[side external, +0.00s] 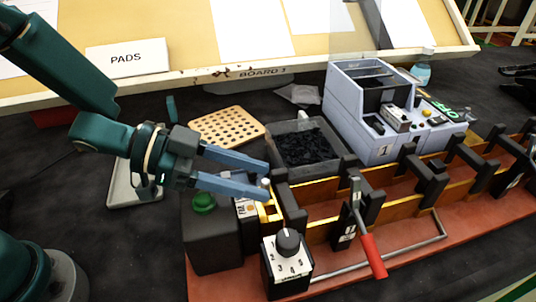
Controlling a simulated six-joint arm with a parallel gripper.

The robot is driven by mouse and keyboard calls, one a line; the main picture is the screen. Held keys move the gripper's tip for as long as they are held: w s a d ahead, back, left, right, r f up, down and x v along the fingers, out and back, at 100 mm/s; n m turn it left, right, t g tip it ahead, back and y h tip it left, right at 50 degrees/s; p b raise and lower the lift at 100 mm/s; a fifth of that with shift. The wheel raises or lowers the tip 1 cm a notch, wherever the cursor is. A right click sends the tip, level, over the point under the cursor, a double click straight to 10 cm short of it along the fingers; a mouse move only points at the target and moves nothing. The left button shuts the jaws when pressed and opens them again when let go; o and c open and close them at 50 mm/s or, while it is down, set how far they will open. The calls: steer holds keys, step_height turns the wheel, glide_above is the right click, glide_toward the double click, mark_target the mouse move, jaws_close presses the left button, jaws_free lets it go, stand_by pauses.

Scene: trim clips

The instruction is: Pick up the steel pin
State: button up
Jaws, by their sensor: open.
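My gripper (266,181) reaches in from the left with its two blue fingers spread apart. A small pale upright piece, which looks like the steel pin (265,184), shows between the fingertips. It stands above a yellow holder (270,212) at the left end of the fixture. The fingers are on either side of it in the picture; I cannot tell whether either one touches it. Its lower part is hidden by the near finger and the holder.
A black box with a green button (203,202) and a dial box (288,262) stand close below the gripper. A grey bin of black pieces (304,143), a perforated tan board (227,125) and a clamp with a red handle (372,256) are nearby. Black brackets line the fixture to the right.

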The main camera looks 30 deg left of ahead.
steer(key=shift+d, duration=0.1)
jaws_close()
stand_by(0.3)
